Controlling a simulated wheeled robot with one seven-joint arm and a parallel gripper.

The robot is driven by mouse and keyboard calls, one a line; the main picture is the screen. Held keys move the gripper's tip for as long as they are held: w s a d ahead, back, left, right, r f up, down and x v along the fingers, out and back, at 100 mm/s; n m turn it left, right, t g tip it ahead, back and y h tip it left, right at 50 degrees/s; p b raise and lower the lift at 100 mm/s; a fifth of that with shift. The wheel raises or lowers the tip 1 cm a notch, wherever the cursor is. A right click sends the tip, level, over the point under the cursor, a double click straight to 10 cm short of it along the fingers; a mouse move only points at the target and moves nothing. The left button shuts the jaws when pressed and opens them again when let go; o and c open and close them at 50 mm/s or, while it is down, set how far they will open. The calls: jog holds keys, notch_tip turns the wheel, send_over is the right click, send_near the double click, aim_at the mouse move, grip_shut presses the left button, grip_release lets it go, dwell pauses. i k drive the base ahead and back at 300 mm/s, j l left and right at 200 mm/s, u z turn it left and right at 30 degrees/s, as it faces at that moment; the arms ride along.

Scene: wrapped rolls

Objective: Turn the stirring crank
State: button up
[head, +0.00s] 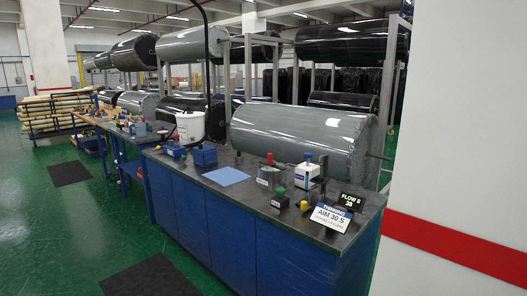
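A white bucket (190,128) stands at the back left of the long blue workbench. A thin dark curved pole (207,50) rises beside or behind it; I cannot tell whether they are joined. A small white device (307,174) with a blue top stands near the right part of the bench. I cannot make out for certain which part is the stirring crank. My gripper is not in view.
The blue workbench (237,220) has a dark top with blue boxes (204,155), a light blue sheet (226,176), knobs and a sign (330,218). Wrapped rolls (300,132) lie behind. A white wall (460,150) closes the right. Green floor (60,240) is open at front left.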

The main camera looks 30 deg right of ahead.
aim_at(271, 162)
jog(key=i+j+z, duration=0.35)
jog(key=i+j, duration=0.9)
